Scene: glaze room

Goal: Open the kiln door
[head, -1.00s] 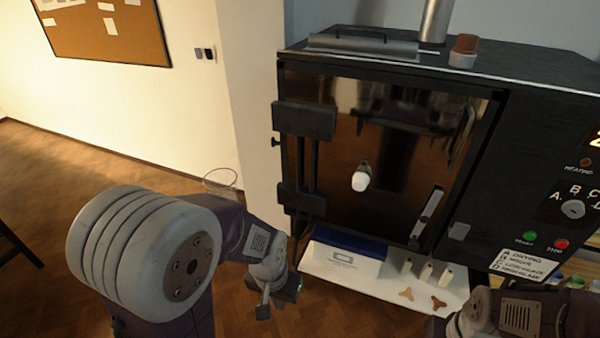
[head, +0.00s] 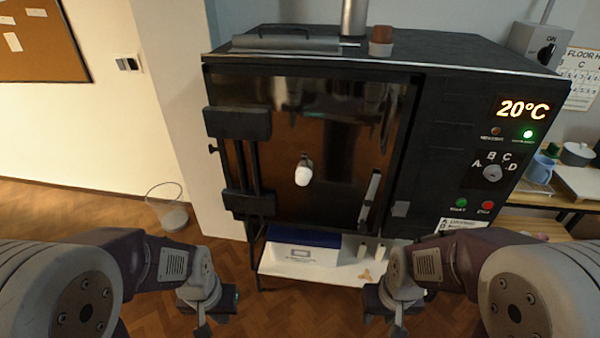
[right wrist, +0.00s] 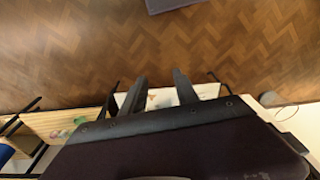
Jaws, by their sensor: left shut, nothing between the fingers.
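The black kiln (head: 450,130) stands ahead with its dark glossy door (head: 335,130) shut. The door has black hinge blocks on its left and a slanted silver bar handle (head: 370,200) at its lower right. My left gripper (head: 203,330) is low at the left, shut and empty, apart from the kiln. My right gripper (head: 398,328) is low, below and nearer than the handle, touching nothing visible. In the right wrist view its two fingers (right wrist: 160,88) stand apart with nothing between them.
A white shelf (head: 280,268) under the kiln holds a blue-and-white box (head: 300,247) and small cones. The kiln panel shows 20°C (head: 524,109). A table (head: 540,190) with pots is at right.

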